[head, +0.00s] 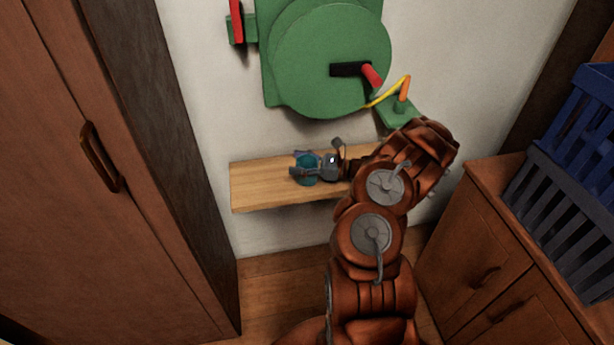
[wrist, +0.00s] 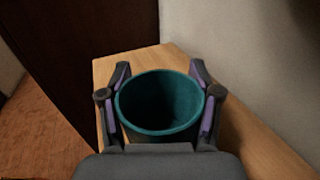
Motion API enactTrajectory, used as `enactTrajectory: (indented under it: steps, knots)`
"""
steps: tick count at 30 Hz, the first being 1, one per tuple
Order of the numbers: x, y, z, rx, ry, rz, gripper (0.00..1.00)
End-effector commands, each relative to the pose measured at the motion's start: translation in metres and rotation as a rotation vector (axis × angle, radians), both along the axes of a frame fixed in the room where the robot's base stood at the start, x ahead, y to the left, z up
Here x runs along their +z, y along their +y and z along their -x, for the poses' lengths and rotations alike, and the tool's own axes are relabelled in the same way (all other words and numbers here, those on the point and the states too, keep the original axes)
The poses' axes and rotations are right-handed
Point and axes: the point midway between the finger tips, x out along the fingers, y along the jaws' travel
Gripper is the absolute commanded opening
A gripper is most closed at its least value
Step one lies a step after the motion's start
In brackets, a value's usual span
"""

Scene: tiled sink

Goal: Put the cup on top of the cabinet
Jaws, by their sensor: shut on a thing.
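A teal cup (wrist: 160,128) stands upright between the fingers of my gripper (wrist: 158,98) in the wrist view. The fingers hold it from both sides, and its open top faces the camera. In the head view the cup (head: 307,169) and my gripper (head: 303,168) are over the wooden wall shelf (head: 252,190). I cannot tell whether the cup's base touches the shelf. A brown cabinet (head: 487,255) with handled doors stands at the right.
Blue and dark grey crates (head: 570,210) stand on the right cabinet's top, leaving its left part bare. A tall brown wardrobe (head: 70,190) stands at the left. A green wall-mounted device (head: 325,60) with levers hangs above the shelf.

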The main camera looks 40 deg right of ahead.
Motion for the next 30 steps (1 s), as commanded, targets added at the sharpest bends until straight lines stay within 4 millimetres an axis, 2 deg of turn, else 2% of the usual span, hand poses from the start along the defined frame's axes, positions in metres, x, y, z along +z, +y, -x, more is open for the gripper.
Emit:
enactTrajectory:
  steps: [4,5,14,23,30]
  knots:
    - [0.000,0.000,0.000,0.000,0.000,0.000,0.28]
    - [0.000,0.000,0.000,0.000,0.000,0.000,0.22]
    - [0.004,0.000,0.000,0.000,-0.001,-0.001,0.22]
    - [0.036,0.000,0.000,-0.001,-0.005,0.002,0.22]
    - [0.041,0.010,0.040,-0.005,-0.003,-0.004,0.22]
